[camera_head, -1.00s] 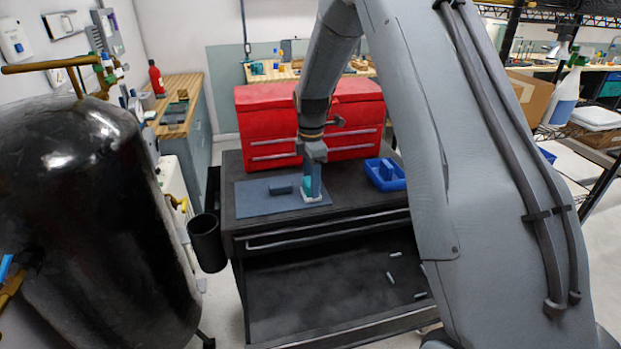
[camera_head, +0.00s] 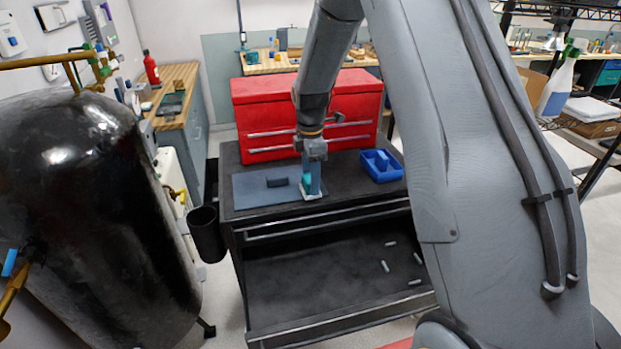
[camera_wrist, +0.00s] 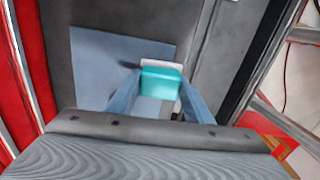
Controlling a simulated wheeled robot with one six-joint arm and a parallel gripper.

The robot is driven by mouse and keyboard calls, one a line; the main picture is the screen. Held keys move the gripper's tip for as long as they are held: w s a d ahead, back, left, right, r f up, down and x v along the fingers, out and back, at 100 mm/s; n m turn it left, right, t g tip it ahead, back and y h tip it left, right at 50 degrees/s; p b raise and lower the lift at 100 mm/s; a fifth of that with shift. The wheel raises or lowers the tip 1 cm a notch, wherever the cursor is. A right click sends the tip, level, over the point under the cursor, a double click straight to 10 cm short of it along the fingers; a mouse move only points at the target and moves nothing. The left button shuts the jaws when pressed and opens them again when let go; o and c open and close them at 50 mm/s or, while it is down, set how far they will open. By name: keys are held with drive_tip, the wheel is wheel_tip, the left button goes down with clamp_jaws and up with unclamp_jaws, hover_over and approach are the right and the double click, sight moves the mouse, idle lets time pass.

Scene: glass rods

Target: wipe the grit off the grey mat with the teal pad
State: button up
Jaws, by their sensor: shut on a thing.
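The grey mat (camera_head: 250,198), blue-grey in tint, lies flat on the black cart top. It also shows in the wrist view (camera_wrist: 95,75). My gripper (camera_head: 313,183) points down at the mat's right end, its fingers shut on the teal pad (camera_wrist: 162,84). The pad has a pale base that shows as a white edge. It sits at or just above the mat; I cannot tell if it touches. I cannot make out any grit on the mat.
A red toolbox (camera_head: 270,108) stands behind the mat. A blue tray (camera_head: 396,175) sits to the right. Several small pale rods (camera_head: 385,266) lie on the cart's lower level. A black cup (camera_head: 207,235) hangs at the left; a black tank (camera_head: 100,220) stands nearby.

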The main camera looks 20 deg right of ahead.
drive_tip(key=shift+w+r+p, duration=0.15)
drive_tip(key=shift+r+p, duration=1.05)
drive_tip(key=shift+r, duration=1.45)
drive_tip(key=shift+r, duration=0.1)
drive_tip(key=shift+r+p, duration=0.85)
drive_tip(key=shift+r, duration=0.6)
